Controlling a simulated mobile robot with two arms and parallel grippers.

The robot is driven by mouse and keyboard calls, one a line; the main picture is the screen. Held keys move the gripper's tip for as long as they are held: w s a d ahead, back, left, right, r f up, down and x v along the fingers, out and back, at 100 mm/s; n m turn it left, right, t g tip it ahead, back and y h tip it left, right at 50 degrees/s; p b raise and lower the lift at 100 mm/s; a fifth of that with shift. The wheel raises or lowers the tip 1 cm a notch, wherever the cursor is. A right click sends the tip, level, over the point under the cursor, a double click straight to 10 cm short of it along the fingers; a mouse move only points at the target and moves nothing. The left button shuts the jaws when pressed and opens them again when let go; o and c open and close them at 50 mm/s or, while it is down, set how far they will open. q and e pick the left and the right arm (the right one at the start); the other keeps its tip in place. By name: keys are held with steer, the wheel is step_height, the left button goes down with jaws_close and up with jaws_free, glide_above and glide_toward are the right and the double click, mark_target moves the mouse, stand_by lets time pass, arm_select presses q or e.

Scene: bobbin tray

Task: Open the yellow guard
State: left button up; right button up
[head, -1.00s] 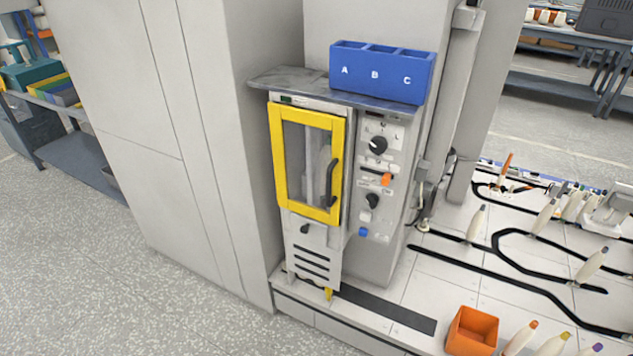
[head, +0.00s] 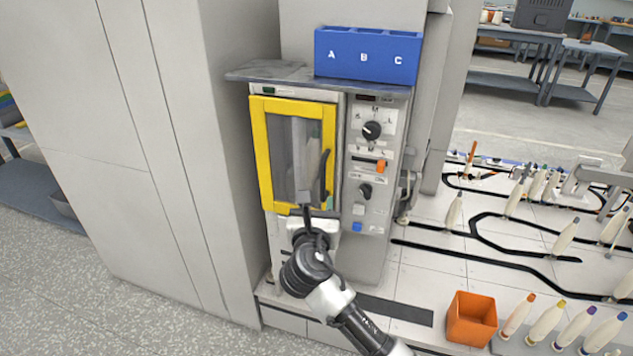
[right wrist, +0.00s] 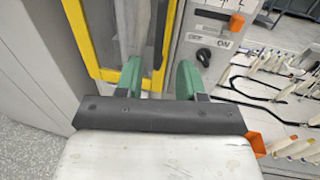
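The yellow guard (head: 260,150) is a framed door with a clear window on the front of the grey machine, and it looks shut. Its dark curved handle (head: 324,175) is on the right side of the frame. My right gripper (head: 318,205) is at the guard's lower right, close to the handle's lower end. In the right wrist view the green fingertips (right wrist: 158,78) are apart, with the guard's yellow edge (right wrist: 168,40) showing beyond the gap. I cannot tell whether a finger touches the guard. My left gripper is not in view.
A control panel with knobs (head: 372,130) is right of the guard. A blue A-B-C bin (head: 366,68) sits on the machine's top shelf. A tall grey cabinet (head: 180,150) stands close on the left. An orange box (head: 471,318) and several bobbins are at the lower right.

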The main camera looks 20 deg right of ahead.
mark_target(322, 181)
steer(key=x, duration=1)
steer(key=shift+f+b, duration=0.1)
steer(key=shift+b, duration=0.25)
jaws_close()
